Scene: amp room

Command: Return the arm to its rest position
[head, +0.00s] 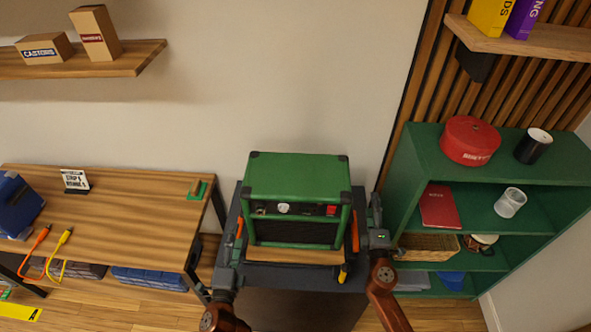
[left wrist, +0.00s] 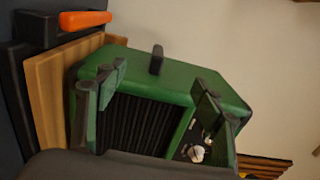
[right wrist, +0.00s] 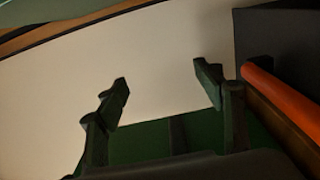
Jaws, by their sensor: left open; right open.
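My left gripper (head: 236,238) is at the left side of the green amp (head: 297,175), which stands on a wooden board on a dark stand. In the left wrist view the left gripper (left wrist: 160,85) is open, with the amp (left wrist: 175,68) behind its spread fingers. My right gripper (head: 376,212) is at the right side of the amp, apart from it, near the green shelf. In the right wrist view the right gripper (right wrist: 160,85) is open and empty, facing pale wall and a green surface. Both brown arms come up from the bottom edge.
A wooden bench (head: 110,215) with cables stands at the left. A green shelf unit (head: 560,178) with a red round case (head: 470,140) stands close to the right arm. Orange handles (head: 355,232) flank the amp. Wall shelves hang above at both sides.

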